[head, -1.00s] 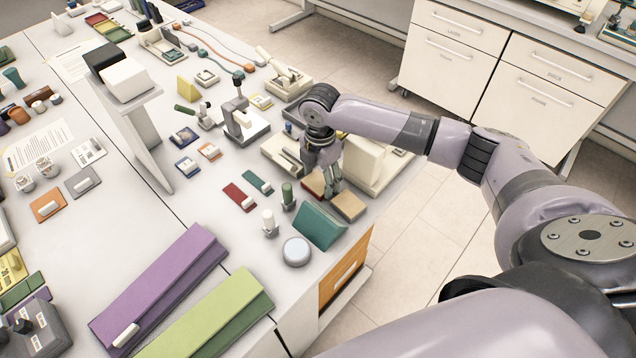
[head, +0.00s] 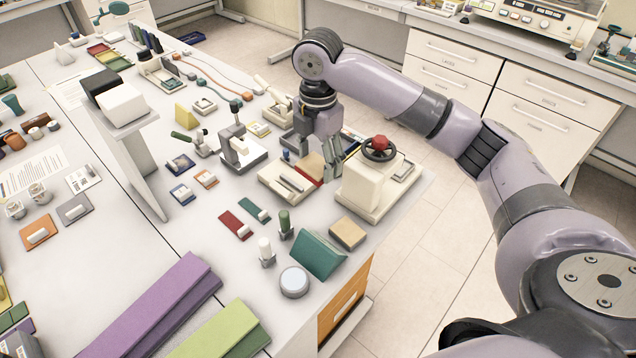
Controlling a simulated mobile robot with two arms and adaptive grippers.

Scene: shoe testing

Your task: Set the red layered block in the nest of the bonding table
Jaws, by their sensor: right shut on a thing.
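Which fixture is the bonding table is not clear, and no empty nest can be made out. My left gripper is out of view.
The cream press (head: 366,192) with a red knob (head: 380,143) and black handwheel stands close right of the gripper. A tan block (head: 347,232) and a teal wedge (head: 318,256) lie in front. The table's right edge is near.

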